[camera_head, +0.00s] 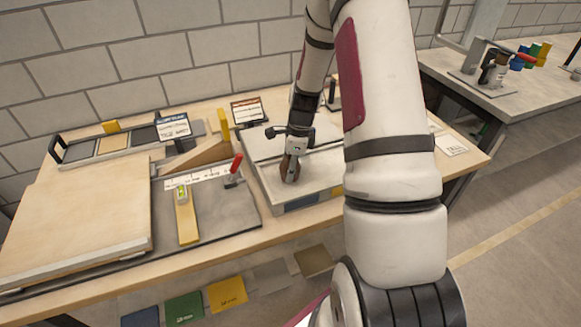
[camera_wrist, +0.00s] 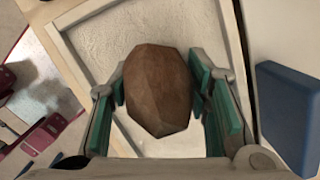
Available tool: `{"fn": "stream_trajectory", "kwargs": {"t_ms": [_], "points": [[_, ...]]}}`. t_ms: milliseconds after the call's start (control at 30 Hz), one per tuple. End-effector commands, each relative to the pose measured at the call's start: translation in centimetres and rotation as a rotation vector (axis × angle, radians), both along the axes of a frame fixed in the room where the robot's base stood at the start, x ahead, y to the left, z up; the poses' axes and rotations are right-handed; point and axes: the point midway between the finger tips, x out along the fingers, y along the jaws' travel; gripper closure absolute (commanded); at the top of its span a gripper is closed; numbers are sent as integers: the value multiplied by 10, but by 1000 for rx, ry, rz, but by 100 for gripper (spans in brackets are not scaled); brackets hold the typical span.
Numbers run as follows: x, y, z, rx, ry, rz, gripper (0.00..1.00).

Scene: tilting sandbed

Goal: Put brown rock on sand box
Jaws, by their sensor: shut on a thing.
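The brown rock (camera_wrist: 158,92) sits between the two green-padded fingers of my gripper (camera_wrist: 160,84) in the wrist view. My gripper is shut on it, with a pad at each side. In the head view, my gripper (camera_head: 291,168) points down over the pale sand box (camera_head: 272,200), and the rock (camera_head: 288,166) shows small and dark at its tip. The box's light frame (camera_wrist: 72,58) and whitish sand (camera_wrist: 98,45) lie behind the rock in the wrist view. I cannot tell whether the rock touches the sand. My arm hides the box's right part.
A wooden board (camera_head: 75,220) lies farther left. Small signs (camera_head: 173,125) stand behind. A blue block (camera_wrist: 290,112) is at right in the wrist view.

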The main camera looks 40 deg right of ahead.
Motion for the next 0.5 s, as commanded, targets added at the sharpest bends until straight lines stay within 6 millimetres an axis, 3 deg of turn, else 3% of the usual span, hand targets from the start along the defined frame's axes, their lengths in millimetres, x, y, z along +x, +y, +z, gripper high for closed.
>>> {"fn": "stream_trajectory", "kwargs": {"t_ms": [67,100,200,500], "points": [[0,0,-2,0,0,0,100],[0,0,-3,0,0,0,54],[0,0,-3,0,0,0,36],[0,0,-2,0,0,0,36]]}}
